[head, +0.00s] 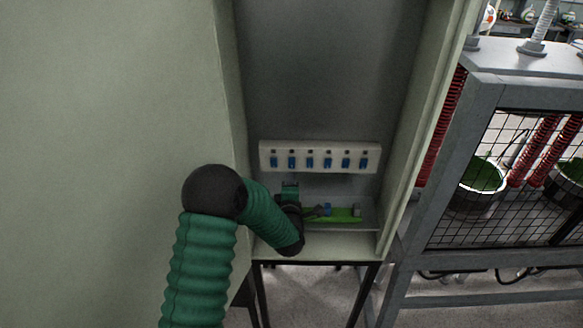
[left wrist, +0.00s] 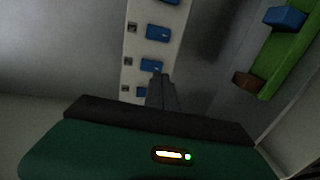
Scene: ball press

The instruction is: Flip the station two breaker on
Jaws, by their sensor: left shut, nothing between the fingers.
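A white breaker strip (head: 320,157) with several blue switches in a row is on the back wall of the cabinet. It also shows in the left wrist view (left wrist: 137,45), running up the picture. No station labels can be read, so I cannot tell which switch is station two's. My left gripper (head: 290,184) is just below the left part of the strip. In the left wrist view its fingers (left wrist: 161,92) are shut and empty, close to the lower blue switches (left wrist: 150,65). The lowest visible switch is partly hidden by the hand; contact cannot be told. My right gripper is not in view.
A green piece (head: 345,216) with a blue block (head: 327,209) lies on the cabinet shelf below the strip. The cabinet side walls stand close on both sides. A grey frame with mesh (head: 515,180) stands to the right, with buckets (head: 482,184) behind it.

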